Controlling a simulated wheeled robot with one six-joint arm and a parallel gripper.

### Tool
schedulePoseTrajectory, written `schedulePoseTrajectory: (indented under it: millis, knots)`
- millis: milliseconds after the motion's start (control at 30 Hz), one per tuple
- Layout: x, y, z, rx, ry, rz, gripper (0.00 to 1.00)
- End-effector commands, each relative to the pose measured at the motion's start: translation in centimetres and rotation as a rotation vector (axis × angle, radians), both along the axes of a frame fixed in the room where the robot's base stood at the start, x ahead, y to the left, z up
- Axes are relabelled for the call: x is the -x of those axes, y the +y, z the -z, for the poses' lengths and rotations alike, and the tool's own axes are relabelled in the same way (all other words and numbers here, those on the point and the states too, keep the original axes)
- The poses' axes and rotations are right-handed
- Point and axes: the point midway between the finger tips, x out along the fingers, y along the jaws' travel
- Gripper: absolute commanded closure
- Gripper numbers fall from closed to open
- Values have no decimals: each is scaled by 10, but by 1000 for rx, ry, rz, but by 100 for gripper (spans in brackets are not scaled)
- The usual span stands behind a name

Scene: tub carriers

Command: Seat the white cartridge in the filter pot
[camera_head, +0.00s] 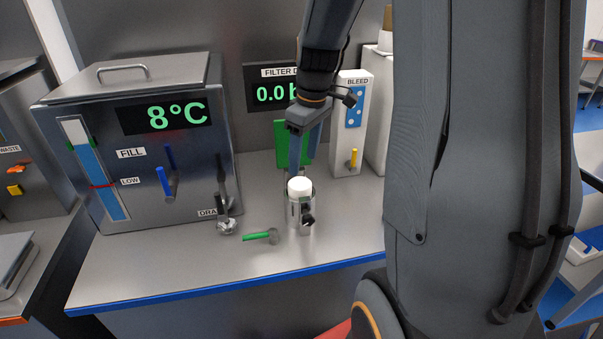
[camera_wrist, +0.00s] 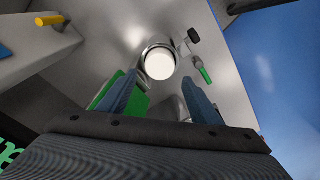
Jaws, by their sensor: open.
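The white cartridge (camera_head: 300,186) stands upright in the metal filter pot (camera_head: 294,214), its white top showing above the pot's rim. In the wrist view the cartridge (camera_wrist: 160,64) is a white disc ringed by the pot's metal rim (camera_wrist: 146,52). How deep it sits is hidden. My gripper (camera_head: 300,168) is above the pot, pointing down, partly blocked by its own wrist. In the wrist view my gripper (camera_wrist: 159,80) is open, its blue fingers apart on either side below the disc, and nothing is held between them.
A steel tank (camera_head: 140,190) with a blue lever (camera_head: 164,181) and drain tap (camera_head: 226,226) stands left. A white bleed panel (camera_head: 347,130) with yellow tap (camera_head: 351,159) stands behind right. The bench front (camera_head: 170,275) is clear.

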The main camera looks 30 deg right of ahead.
Motion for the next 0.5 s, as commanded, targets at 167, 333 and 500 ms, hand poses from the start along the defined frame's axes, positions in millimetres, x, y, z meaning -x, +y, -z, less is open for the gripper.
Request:
schedulePoseTrajectory:
  millis: [167, 333, 500]
  knots:
    - [2, -2, -28, 2, -3, -1, 42]
    - [4, -2, -40, 1, 0, 2, 42]
    - [24, 27, -22, 3, 15, 90, 42]
